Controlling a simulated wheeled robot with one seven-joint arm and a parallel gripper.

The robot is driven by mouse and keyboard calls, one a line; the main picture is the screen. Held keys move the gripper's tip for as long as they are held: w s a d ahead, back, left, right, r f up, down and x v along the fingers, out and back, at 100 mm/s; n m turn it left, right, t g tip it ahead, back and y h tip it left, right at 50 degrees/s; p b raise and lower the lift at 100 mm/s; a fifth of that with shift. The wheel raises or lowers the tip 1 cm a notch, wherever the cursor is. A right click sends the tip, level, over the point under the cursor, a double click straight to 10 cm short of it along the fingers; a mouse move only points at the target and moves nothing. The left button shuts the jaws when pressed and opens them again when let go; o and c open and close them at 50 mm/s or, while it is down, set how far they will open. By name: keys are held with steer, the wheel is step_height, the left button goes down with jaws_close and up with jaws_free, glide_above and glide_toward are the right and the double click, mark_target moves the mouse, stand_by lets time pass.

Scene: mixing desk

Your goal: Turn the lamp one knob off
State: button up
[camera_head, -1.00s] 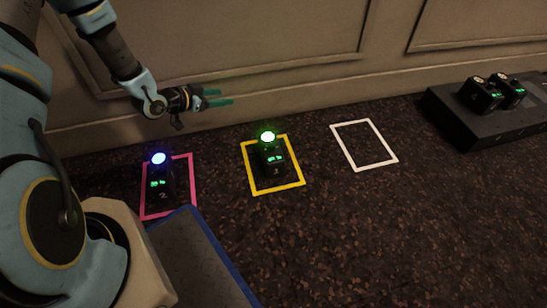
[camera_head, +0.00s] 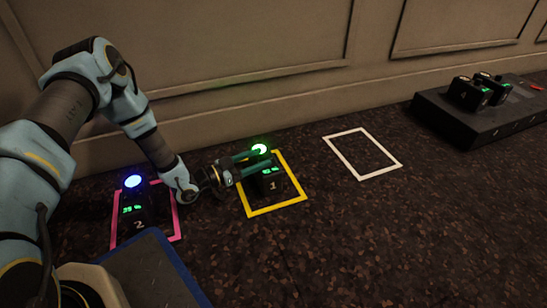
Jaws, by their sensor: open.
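Lamp unit one (camera_head: 272,183), a small black box marked 1 with green digits, stands inside the yellow outline (camera_head: 272,209). A glowing green disc (camera_head: 259,149) shows at its top; I cannot make out a separate knob. My gripper (camera_head: 253,162) reaches in from the left with its green fingers apart. The fingers are at the upper part of unit one, one just by the glowing disc and one lower. I cannot tell whether they touch it. Part of the unit's top is hidden behind the fingers.
Black unit two (camera_head: 138,225), with a blue light (camera_head: 133,181), stands in a pink outline (camera_head: 176,225) at left, close below my arm. A white outline (camera_head: 376,174) is empty. A dark platform (camera_head: 455,125) at right holds several black units. A panelled wall (camera_head: 250,110) runs behind.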

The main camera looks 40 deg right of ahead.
mark_target(274, 158)
steer(key=d+b, duration=0.1)
steer(key=d, duration=0.1)
steer(key=s+d+b, duration=0.1)
steer(key=d, duration=0.1)
steer(key=shift+d+f, duration=0.15)
steer(key=shift+d, duration=0.05)
steer(key=shift+s+d, duration=0.1)
steer(key=shift+d, duration=0.65)
steer(key=shift+r, duration=0.2)
jaws_close()
